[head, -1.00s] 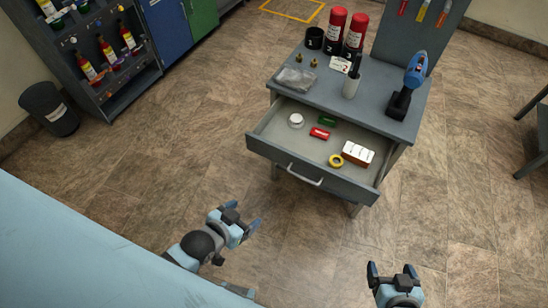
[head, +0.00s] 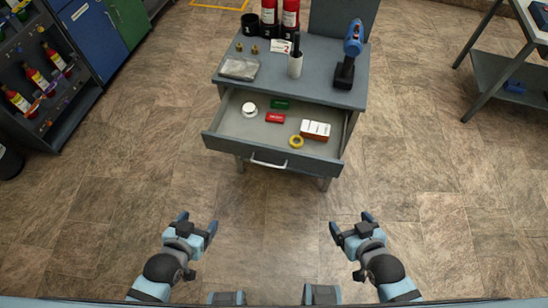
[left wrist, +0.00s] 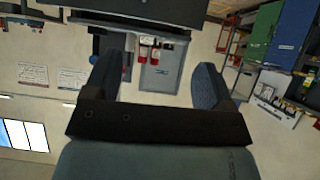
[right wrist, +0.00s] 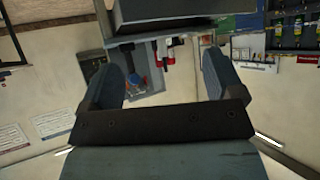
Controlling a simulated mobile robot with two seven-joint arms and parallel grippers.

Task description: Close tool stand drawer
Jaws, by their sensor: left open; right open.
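The grey tool stand (head: 318,88) stands ahead in the head view. Its drawer (head: 226,142) is pulled open toward me, with a light handle (head: 268,163) on the front. In the drawer lie a white round item (head: 249,109), a green item (head: 280,104), a red item (head: 275,118), a yellow ring (head: 296,142) and a white-and-orange box (head: 315,130). My left gripper (head: 196,224) is open and empty, in front of the drawer and to its left. My right gripper (head: 351,225) is open and empty, in front and to the right. Both are apart from the drawer.
A bottle rack (head: 40,80) stands at the left, a table (head: 497,75) at the right. The floor before the drawer is clear.

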